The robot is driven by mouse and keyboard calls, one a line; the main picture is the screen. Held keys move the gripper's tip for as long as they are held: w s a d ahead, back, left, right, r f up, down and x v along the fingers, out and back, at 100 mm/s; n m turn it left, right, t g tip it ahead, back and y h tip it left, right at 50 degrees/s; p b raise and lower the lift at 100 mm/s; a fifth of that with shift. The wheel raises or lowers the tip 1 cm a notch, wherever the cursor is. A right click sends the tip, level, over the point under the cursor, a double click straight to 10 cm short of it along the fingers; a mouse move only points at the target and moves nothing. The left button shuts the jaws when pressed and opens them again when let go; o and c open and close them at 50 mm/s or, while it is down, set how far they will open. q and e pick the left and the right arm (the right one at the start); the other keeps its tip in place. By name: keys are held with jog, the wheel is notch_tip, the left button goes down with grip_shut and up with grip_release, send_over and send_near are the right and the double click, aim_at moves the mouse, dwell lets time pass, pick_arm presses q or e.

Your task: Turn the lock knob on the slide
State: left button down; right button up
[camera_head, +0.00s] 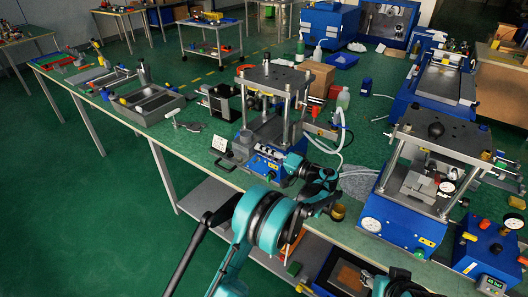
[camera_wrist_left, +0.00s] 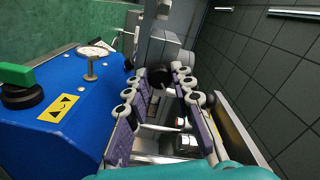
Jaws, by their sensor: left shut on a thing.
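My left gripper (camera_head: 288,172) is at the front right of the blue base (camera_head: 262,163) of the middle press, partly hidden by my own arm in the head view. In the left wrist view, the two purple-padded fingers of my left gripper (camera_wrist_left: 160,84) are shut around a dark round knob (camera_wrist_left: 157,76), which sits against a grey metal slide part (camera_wrist_left: 158,48). The fingers cover the knob's sides, and its turn angle cannot be told.
A green-handled knob (camera_wrist_left: 18,78), a gauge (camera_wrist_left: 93,51) and a pin (camera_wrist_left: 90,68) stand on the blue housing (camera_wrist_left: 58,105) beside my gripper. Another press with a gauge (camera_head: 371,225) stands at right. A small jar (camera_head: 338,212) is near the bench edge.

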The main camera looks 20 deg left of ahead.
pick_arm(q)
jog(key=shift+n, duration=2.2)
jog(key=shift+f, duration=0.1)
jog(key=c, duration=1.3)
grip_release()
jog(key=v, duration=1.2)
